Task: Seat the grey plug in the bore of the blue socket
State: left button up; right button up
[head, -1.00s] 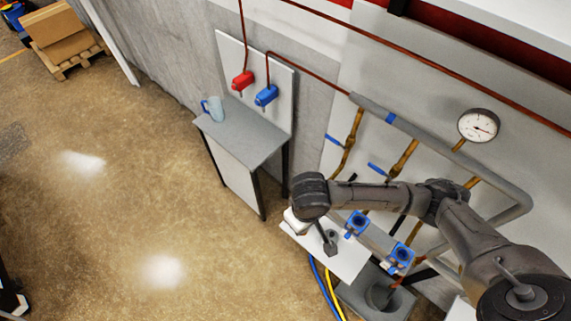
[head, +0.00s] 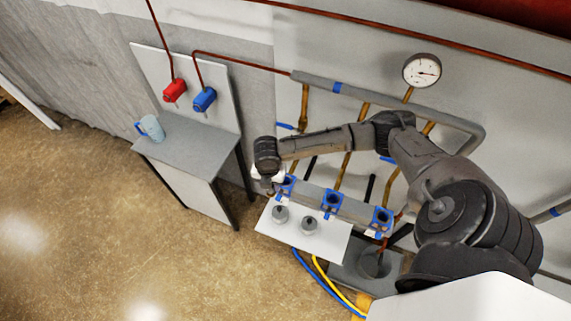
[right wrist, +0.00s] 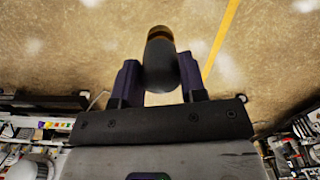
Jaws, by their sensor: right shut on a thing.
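Three blue sockets with dark round bores stand in a row along a grey bar: the left one (head: 286,186), the middle one (head: 332,202) and the right one (head: 381,219). My right gripper (head: 269,183) is beside the left socket; its fingers are small and unclear in the head view. In the right wrist view my right gripper (right wrist: 159,78) is shut on a dark grey plug (right wrist: 161,64) with a brass-coloured far end. No socket shows there. I cannot tell whether the plug touches the left socket. My left gripper is not in view.
Two grey plugs, left (head: 280,214) and right (head: 309,225), stand on a white shelf (head: 264,230) below the sockets. Pipes and a gauge (head: 421,70) are behind. A grey table (head: 190,148) with a light-blue mug (head: 152,127) stands at left.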

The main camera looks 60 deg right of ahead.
jog(key=w+d+f+n+b, duration=0.1)
jog(key=d+f+n, duration=0.3)
jog(key=d+n, duration=0.6)
jog(key=shift+d+f+b, duration=0.4)
jog(key=shift+d+b, duration=0.3)
jog(key=shift+d, duration=0.25)
jog(key=shift+f, duration=0.2)
jog(key=shift+f+b, duration=3.85)
jog(key=shift+f, duration=0.35)
jog(key=shift+f+b, duration=0.3)
jog(key=shift+f, duration=0.15)
